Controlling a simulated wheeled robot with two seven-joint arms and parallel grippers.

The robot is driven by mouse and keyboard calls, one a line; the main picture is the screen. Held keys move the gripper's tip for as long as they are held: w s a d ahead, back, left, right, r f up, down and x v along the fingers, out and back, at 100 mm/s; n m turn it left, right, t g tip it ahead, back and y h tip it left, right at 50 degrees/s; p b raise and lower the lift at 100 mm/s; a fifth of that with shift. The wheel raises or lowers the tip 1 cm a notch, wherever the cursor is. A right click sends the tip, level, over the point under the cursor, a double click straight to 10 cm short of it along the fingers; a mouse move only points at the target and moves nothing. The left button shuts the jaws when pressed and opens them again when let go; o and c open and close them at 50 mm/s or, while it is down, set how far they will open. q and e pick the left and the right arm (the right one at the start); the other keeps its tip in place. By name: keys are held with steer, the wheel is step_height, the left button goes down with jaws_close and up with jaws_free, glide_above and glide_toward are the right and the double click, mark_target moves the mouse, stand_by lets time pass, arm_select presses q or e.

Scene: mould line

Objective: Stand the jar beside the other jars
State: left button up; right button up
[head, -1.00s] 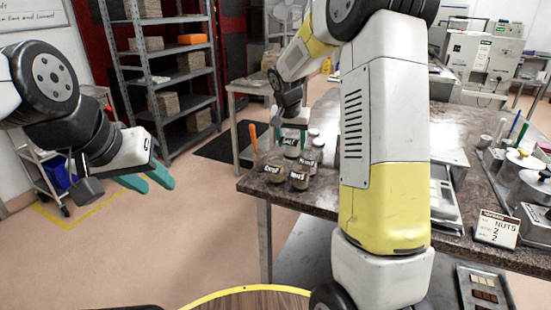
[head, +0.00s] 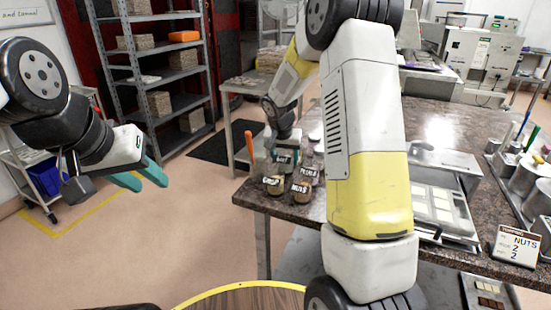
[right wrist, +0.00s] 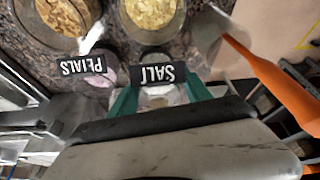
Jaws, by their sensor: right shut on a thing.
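My right gripper (head: 285,146) points down at the counter's near left corner and is shut on a jar labelled SALT (head: 287,158). In the right wrist view the teal fingers (right wrist: 160,97) flank the salt jar (right wrist: 160,93), mostly hidden behind its label. A nuts jar (head: 301,190), a jar with pinkish contents labelled PETALS (head: 309,176) and another labelled jar (head: 273,187) stand close by. I cannot tell whether the salt jar touches the counter. My left gripper (head: 151,181) is open and empty, over the floor at the left.
An orange-handled tool (head: 249,147) stands beside the jars; its handle also shows in the right wrist view (right wrist: 275,80). My right arm hides part of the counter.

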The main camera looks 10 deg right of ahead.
steer(key=shift+f, duration=1.1)
steer(key=shift+f, duration=0.2)
steer(key=o, duration=1.5)
